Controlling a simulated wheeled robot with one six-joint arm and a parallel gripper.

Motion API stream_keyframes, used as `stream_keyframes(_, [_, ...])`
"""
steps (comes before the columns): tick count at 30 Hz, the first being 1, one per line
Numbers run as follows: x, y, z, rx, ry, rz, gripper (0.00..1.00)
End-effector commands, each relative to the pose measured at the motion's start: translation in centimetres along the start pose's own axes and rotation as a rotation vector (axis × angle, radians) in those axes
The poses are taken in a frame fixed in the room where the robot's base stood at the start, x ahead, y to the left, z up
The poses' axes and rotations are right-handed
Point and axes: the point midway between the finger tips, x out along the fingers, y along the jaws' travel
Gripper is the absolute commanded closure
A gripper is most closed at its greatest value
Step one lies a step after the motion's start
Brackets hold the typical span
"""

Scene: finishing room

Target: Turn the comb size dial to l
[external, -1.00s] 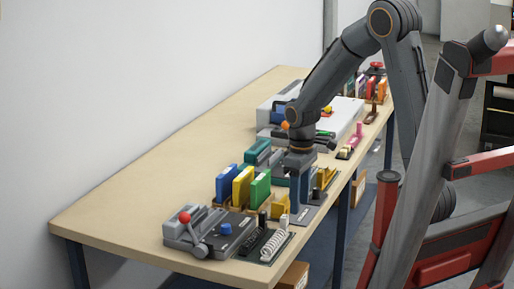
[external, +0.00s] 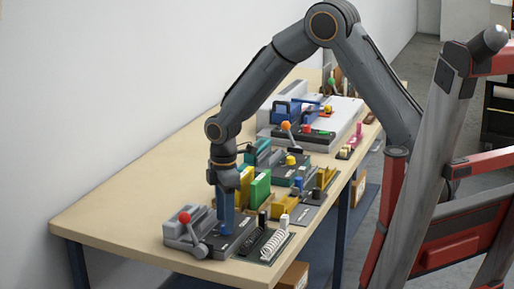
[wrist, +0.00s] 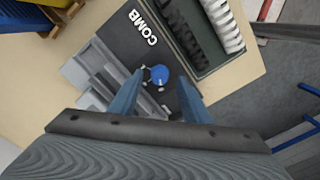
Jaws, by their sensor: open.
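The comb size dial (wrist: 159,75) is a round blue knob on the dark plate marked COMB (wrist: 132,42) in the wrist view. My gripper (wrist: 157,92) is open, with one blue finger on each side of the dial in that picture; I cannot tell whether either touches it. In the external view my gripper (external: 226,226) points down over the grey comb machine (external: 205,232) and hides the dial. No size letters or dial pointer can be read clearly.
A red-knobbed lever (external: 184,217) stands at the machine's left. A tray of black and white coils (external: 268,244) lies right of it. Yellow and green upright binders (external: 260,187) stand close behind my gripper. The table's left part (external: 130,205) is clear.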

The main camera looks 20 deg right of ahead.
Motion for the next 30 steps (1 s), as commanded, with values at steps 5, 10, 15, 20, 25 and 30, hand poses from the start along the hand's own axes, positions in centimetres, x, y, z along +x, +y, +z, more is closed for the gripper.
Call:
stream_keyframes(5, [1.4, 0.0, 0.0, 0.001, 0.000, 0.000, 0.57])
stream_keyframes(10, [1.6, 0.0, 0.0, 0.001, 0.000, 0.000, 0.57])
stream_keyframes(15, [1.6, 0.0, 0.0, 0.001, 0.000, 0.000, 0.62])
stream_keyframes(20, [1.6, 0.0, 0.1, 0.001, 0.000, 0.000, 0.89])
stream_keyframes(25, [1.6, 0.0, 0.1, 0.003, 0.000, 0.000, 0.98])
stream_keyframes(30, [1.6, 0.0, 0.1, 0.031, 0.000, 0.000, 0.98])
